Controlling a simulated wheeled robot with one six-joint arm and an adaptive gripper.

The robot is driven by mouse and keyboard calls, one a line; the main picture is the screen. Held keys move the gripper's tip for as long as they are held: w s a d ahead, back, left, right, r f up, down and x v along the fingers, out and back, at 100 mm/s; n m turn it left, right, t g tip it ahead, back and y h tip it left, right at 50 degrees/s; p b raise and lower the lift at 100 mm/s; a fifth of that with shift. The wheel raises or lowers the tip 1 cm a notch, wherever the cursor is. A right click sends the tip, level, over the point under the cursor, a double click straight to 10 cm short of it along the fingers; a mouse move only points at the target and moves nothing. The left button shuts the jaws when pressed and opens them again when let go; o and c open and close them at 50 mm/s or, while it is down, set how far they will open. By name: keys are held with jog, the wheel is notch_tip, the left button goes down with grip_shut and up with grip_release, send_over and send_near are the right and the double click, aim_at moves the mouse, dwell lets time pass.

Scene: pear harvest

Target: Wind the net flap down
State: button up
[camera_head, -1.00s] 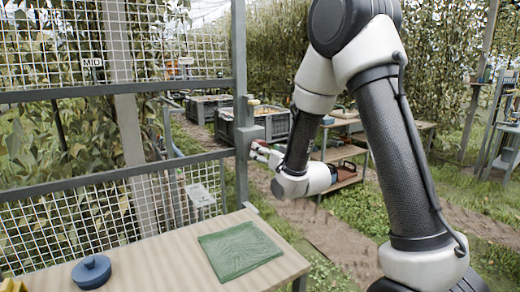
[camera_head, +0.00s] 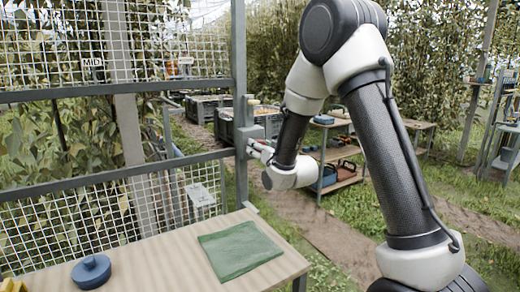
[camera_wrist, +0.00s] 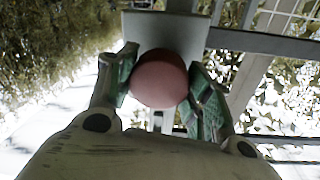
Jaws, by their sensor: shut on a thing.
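My gripper (camera_head: 252,148) is at the grey winch box (camera_head: 246,125) on the upright post, right of the netting. In the wrist view, my gripper (camera_wrist: 160,85) has its green-padded fingers shut on a round pinkish-red knob (camera_wrist: 159,79). A grey plate of the box (camera_wrist: 170,30) lies behind the knob. In the head view the knob is mostly hidden by the fingers. More netting (camera_head: 100,215) fills the lower panel. I cannot tell which edge belongs to the flap.
A wooden bench (camera_head: 150,255) stands in front, with a folded green cloth (camera_head: 239,250) and a blue round lidded thing (camera_head: 91,271). Grey crates (camera_head: 225,125) and a wooden shelf cart (camera_head: 340,180) stand behind.

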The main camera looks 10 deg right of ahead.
jog(key=shift+n, duration=0.5)
jog(key=o, duration=1)
jog(key=v, duration=0.7)
jog(key=shift+s+d, duration=0.1)
jog(key=shift+s, duration=0.15)
